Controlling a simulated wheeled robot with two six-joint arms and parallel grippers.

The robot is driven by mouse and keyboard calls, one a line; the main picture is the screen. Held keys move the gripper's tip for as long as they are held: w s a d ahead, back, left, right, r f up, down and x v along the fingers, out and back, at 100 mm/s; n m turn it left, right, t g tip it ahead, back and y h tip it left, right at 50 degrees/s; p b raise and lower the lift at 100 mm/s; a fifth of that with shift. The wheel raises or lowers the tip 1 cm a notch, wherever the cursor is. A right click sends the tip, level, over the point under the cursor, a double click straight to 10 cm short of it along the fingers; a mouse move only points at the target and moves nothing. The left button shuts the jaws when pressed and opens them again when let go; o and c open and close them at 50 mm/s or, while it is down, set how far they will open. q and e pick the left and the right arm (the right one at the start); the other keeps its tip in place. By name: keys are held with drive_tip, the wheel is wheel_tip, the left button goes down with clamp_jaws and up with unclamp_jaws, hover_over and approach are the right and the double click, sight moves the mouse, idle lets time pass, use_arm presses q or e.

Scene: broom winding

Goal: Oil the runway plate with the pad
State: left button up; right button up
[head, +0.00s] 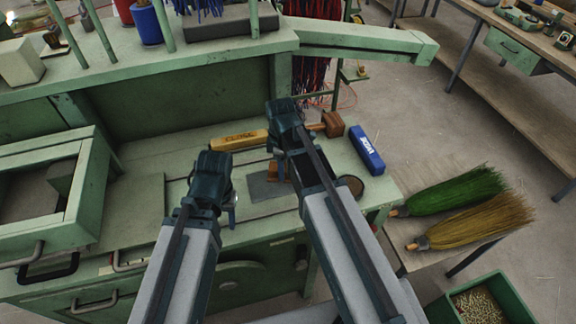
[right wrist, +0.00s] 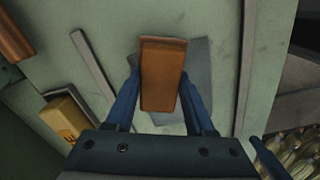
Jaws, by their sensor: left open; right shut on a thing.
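The pad is a brown block (right wrist: 162,75) between the fingers of my right gripper (right wrist: 161,100) in the right wrist view. It also shows partly in the head view (head: 272,167), behind the arm. The runway plate is a flat grey sheet (head: 262,188) on the green bench, and its edges show around the pad in the right wrist view (right wrist: 201,65). My right gripper is shut on the pad over the plate; I cannot tell whether they touch. My left gripper (head: 229,207) is open and empty, left of the plate.
A yellow block (head: 238,141), a wooden mallet (head: 331,124), a blue block (head: 367,150) and a round dark tin (head: 351,185) lie around the plate. Green (head: 455,191) and straw (head: 480,222) broom heads lie to the right. A green drawer box (head: 85,190) stands left.

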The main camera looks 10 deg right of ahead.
sight(268, 176)
drive_tip(key=shift+a, duration=0.4)
drive_tip(key=shift+a+f, duration=0.1)
drive_tip(key=shift+a, duration=1.65)
drive_tip(key=shift+a, duration=0.1)
drive_tip(key=shift+s+a, duration=0.2)
drive_tip(key=shift+a, duration=1.4)
drive_tip(key=shift+a, duration=0.1)
drive_tip(key=shift+a, duration=1.7)
drive_tip(key=shift+s+d, duration=0.15)
drive_tip(key=shift+s, duration=0.65)
